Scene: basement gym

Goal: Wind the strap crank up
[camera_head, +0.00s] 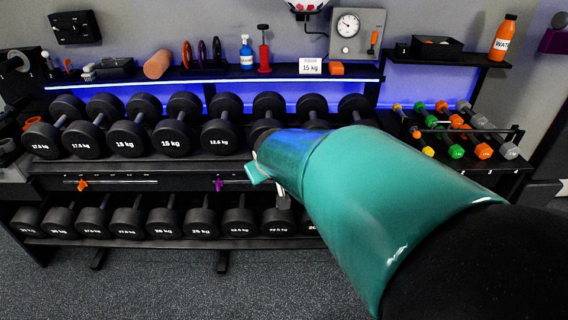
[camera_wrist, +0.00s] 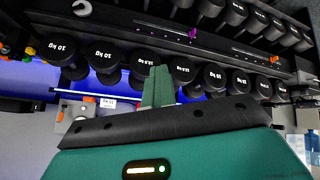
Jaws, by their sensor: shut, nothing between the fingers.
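No part is plainly a strap crank. A grey box (camera_head: 357,34) with a round dial hangs on the back wall, with an orange handle (camera_head: 374,42) at its right side. Its handle may be the crank, but I cannot tell. My gripper (camera_head: 257,172) is in front of the dumbbell rack, below and left of that box and apart from it. In the wrist view my gripper (camera_wrist: 158,87) shows its green fingers together with nothing between them. My arm hides part of the rack's right side.
Black dumbbells (camera_head: 129,137) fill two rack tiers. An orange clip (camera_head: 82,185) and a purple clip (camera_head: 218,184) sit on the middle rail. The upper shelf holds a foam roller (camera_head: 158,64) and bottles. Small coloured dumbbells (camera_head: 457,151) are at right. The floor (camera_head: 180,288) in front is clear.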

